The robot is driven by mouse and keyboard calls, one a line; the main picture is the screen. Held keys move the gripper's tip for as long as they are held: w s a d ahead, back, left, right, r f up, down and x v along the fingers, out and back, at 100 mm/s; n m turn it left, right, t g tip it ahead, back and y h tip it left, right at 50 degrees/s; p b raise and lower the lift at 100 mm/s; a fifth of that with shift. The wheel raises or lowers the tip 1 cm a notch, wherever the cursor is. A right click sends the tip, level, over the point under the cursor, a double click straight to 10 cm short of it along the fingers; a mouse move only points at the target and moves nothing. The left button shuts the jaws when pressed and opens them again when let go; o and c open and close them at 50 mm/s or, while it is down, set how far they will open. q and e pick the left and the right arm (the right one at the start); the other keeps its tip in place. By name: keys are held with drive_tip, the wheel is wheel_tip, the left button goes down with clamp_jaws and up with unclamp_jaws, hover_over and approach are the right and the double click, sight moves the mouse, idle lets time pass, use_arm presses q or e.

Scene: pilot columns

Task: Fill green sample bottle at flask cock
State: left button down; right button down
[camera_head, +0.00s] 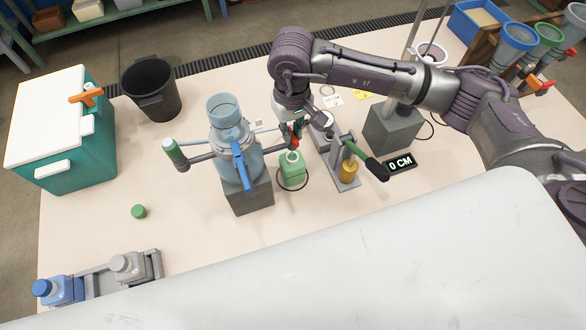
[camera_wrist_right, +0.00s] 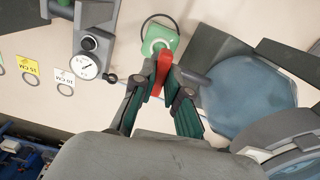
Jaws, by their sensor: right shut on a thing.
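The large blue flask (camera_head: 222,112) stands on a grey block (camera_head: 249,196), with a blue lever (camera_head: 241,165) on its front. A grey side spout with a red cock handle (camera_wrist_right: 162,72) reaches out on its right. My right gripper (camera_head: 293,134) is shut on this red handle; the wrist view shows it between the fingers (camera_wrist_right: 160,88). The open-topped green sample bottle (camera_head: 292,170) stands inside a black ring mark just below the gripper. The bottle also shows in the wrist view (camera_wrist_right: 158,40). A loose green cap (camera_head: 138,211) lies on the table. My left gripper is out of view.
A teal cooler (camera_head: 75,150) and a black bin (camera_head: 152,90) are at left. A blue bottle (camera_head: 62,291) and a grey bottle (camera_head: 126,268) are in front.

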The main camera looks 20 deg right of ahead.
drive_tip(key=shift+m, duration=0.3)
drive_tip(key=shift+m, duration=0.3)
idle(0.4)
drive_tip(key=c, duration=1.1)
unclamp_jaws()
drive_tip(key=shift+r+p, duration=1.2)
drive_tip(key=shift+r, duration=2.8)
